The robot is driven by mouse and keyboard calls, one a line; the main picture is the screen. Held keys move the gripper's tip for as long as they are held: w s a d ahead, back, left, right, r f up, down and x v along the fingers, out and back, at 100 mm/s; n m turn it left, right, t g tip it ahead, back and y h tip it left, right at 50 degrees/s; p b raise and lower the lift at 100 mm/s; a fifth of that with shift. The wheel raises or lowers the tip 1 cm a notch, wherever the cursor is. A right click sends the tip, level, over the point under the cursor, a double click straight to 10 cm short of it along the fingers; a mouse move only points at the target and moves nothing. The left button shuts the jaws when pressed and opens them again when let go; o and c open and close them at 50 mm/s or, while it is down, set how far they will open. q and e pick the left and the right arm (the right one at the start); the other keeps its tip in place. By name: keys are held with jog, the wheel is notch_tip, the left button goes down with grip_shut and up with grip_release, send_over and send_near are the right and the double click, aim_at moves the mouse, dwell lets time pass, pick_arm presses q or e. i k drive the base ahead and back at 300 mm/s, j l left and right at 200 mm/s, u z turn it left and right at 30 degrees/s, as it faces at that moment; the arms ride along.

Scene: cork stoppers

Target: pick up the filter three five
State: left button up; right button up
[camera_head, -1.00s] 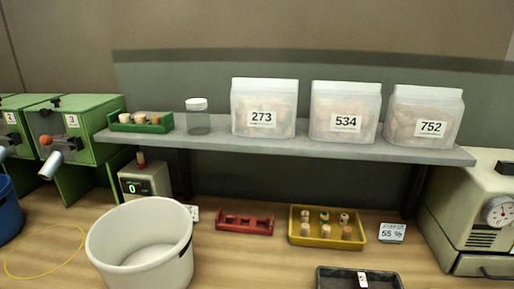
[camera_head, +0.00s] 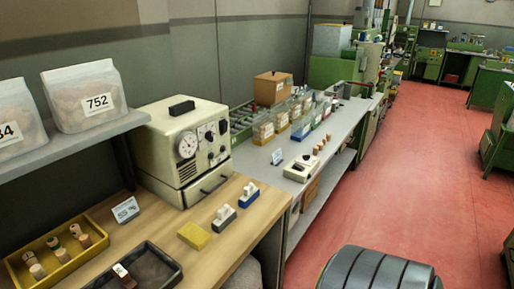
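I cannot make out anything marked as filter three five. The yellow tray (camera_head: 66,270) at the lower left holds several corks, one of them a light cork (camera_head: 38,271). A black tray (camera_head: 166,262) beside it holds a small brown piece (camera_head: 125,275) with a white label too small to read. On the grey bench at the right, several small corks (camera_head: 316,150) stand near a cream device (camera_head: 301,168). Neither of my grippers is in view.
A cream oven-like machine (camera_head: 160,150) with a dial stands on the wooden bench. A yellow block (camera_head: 194,235) and two stamp-like pieces lie before it. Bags stand on the shelf at left. The red floor (camera_head: 410,180) is largely open at right.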

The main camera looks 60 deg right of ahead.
aim_at(248, 191)
jog(key=z, duration=1.5)
